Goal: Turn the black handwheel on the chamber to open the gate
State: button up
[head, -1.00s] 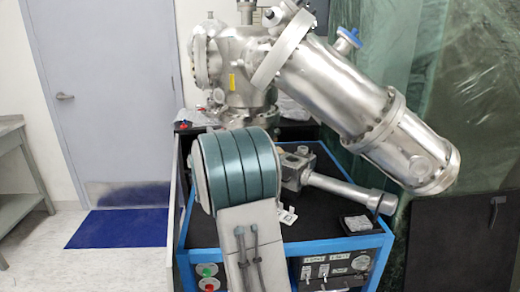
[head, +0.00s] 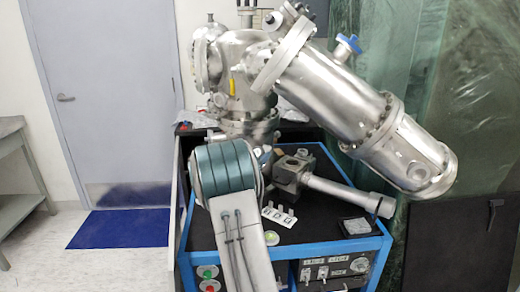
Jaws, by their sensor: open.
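The steel vacuum chamber (head: 250,85) stands at the back of the blue-framed cart. Its long cylinder (head: 345,100) slants down to the right. I cannot make out a black handwheel clearly; small dark fittings (head: 288,10) show at the chamber's top, cut by the picture's upper edge. A blue knob (head: 348,45) sits on the slanted cylinder. My arm, with a teal-banded joint, rises in front of the chamber's base and covers part of the cart top. My gripper is not visible; my arm may hide it.
The cart's black top (head: 325,215) carries a metal block with a tube (head: 345,195), a small white labelled piece (head: 278,215) and a dark grey block (head: 355,226). A grey door (head: 110,100) and blue mat (head: 120,228) lie left. Green sheeting (head: 450,80) hangs right.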

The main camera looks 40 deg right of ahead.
aim_at(260, 152)
jog(key=shift+p+x, duration=0.3)
jog(key=shift+x, duration=1.65)
jog(key=c, duration=1)
jog(key=shift+o, duration=0.2)
jog(key=shift+f+b, duration=0.15)
jog(key=shift+b, duration=0.45)
